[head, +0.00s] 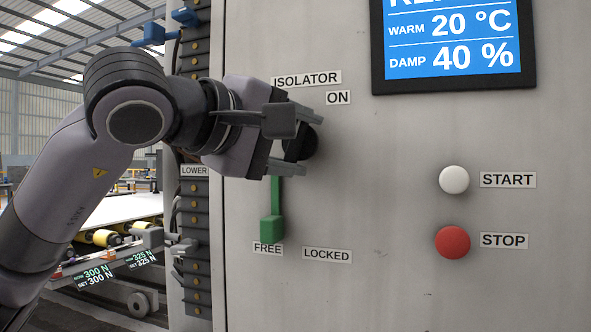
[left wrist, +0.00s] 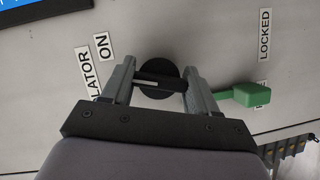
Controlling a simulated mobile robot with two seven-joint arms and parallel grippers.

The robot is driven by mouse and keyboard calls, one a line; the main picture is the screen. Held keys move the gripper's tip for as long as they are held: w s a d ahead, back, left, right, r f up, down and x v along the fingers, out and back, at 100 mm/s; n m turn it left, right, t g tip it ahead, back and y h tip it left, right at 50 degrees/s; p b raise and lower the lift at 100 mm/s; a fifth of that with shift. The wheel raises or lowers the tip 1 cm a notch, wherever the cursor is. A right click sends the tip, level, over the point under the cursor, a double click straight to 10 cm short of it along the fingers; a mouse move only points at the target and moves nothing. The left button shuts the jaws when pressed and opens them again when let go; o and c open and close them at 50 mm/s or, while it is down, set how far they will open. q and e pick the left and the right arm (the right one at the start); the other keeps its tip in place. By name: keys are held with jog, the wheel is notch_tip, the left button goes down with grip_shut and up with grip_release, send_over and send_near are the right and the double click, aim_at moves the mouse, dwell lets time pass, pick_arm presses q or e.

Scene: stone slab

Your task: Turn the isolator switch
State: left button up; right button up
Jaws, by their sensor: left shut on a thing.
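The isolator switch (head: 302,146) is a round black knob on the grey cabinet panel, below the ISOLATOR and ON labels. My left gripper (head: 310,143) is shut on it, one finger above and one below. The fingers hide part of the knob in the head view. In the left wrist view the isolator switch (left wrist: 158,70) sits between the fingers, with a bar and a pale line running across from finger to finger. The ON label (head: 338,97) is up and right of the knob. My right gripper is in neither view.
A green lever (head: 272,228) hangs just below the gripper at the FREE label, with a LOCKED label (head: 327,255) to its right. A white START button (head: 454,179), a red STOP button (head: 453,242) and a blue display (head: 450,45) are further right.

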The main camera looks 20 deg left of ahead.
pick_arm(q)
jog(key=shift+a+f+n+t+b, duration=0.15)
jog(key=shift+f+n+t+b, duration=0.15)
jog(key=shift+n+b, duration=0.7)
jog(key=n+t+b, duration=0.1)
jog(key=n+b, duration=0.1)
jog(key=b, duration=0.1)
jog(key=n+t+b, duration=0.1)
jog(key=n+b, duration=0.2)
jog(key=shift+h+b, duration=0.4)
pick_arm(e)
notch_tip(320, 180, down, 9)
pick_arm(q)
jog(key=shift+n+t+b, duration=0.4)
jog(key=shift+n+b, duration=0.45)
jog(key=shift+n, duration=0.05)
jog(key=shift+r+n+t+y+b, duration=0.15)
jog(key=shift+n+t+y+b, duration=0.3)
jog(key=shift+n+b, duration=1.05)
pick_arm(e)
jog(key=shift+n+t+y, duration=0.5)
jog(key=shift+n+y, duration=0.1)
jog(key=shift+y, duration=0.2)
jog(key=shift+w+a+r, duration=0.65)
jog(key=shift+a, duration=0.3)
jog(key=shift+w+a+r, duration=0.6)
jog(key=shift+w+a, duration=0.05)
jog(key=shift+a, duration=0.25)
pick_arm(q)
jog(key=shift+w, duration=0.1)
